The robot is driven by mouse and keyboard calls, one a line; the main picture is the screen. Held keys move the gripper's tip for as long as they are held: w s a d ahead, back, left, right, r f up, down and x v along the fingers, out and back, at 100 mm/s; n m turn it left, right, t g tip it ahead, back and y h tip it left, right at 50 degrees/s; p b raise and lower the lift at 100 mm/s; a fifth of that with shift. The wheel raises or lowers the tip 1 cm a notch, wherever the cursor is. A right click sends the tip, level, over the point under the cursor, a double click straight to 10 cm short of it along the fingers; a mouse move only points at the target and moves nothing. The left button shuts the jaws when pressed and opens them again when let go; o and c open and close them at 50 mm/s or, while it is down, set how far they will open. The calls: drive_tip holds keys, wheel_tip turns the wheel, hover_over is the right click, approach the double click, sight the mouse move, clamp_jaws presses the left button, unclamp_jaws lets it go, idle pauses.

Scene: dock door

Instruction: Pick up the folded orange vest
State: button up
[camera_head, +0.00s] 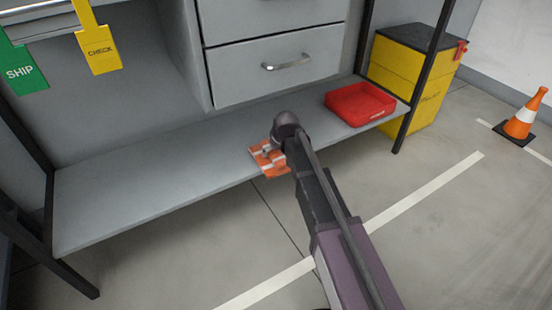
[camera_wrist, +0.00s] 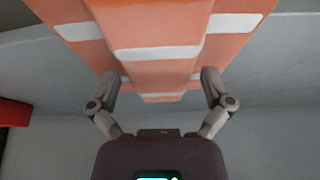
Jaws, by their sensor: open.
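The folded orange vest (camera_head: 266,163) with pale bands lies at the front edge of the low grey shelf, partly hidden by my arm in the head view. In the wrist view the vest (camera_wrist: 155,68) fills the upper middle, its narrower end pointing towards my gripper. My gripper (camera_wrist: 160,76) is open, with one finger at each side of that narrower end. Whether either finger touches the cloth I cannot tell. In the head view my arm's end is right at the vest, and the fingers are hidden there.
The low shelf (camera_head: 140,203) is bare to the left. A red tray (camera_head: 360,104) sits on its right end, and a grey drawer unit (camera_head: 278,67) stands behind. A dark post, a yellow bin (camera_head: 408,82) and an orange cone (camera_head: 521,119) are further right.

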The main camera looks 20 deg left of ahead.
idle(0.4)
drive_tip(key=c, duration=1)
drive_tip(key=shift+r, duration=0.2)
drive_tip(key=shift+c, duration=0.2)
wheel_tip(320, 180, up, 4)
drive_tip(key=p, duration=0.3)
drive_tip(key=shift+f+p, duration=0.25)
drive_tip(key=shift+p, duration=0.15)
drive_tip(key=s+d, duration=0.4)
drive_tip(key=s, duration=0.3)
drive_tip(key=s+d+r+p, duration=0.1)
drive_tip(key=s+d, duration=0.3)
drive_tip(key=s, duration=0.3)
drive_tip(key=shift+r, duration=0.1)
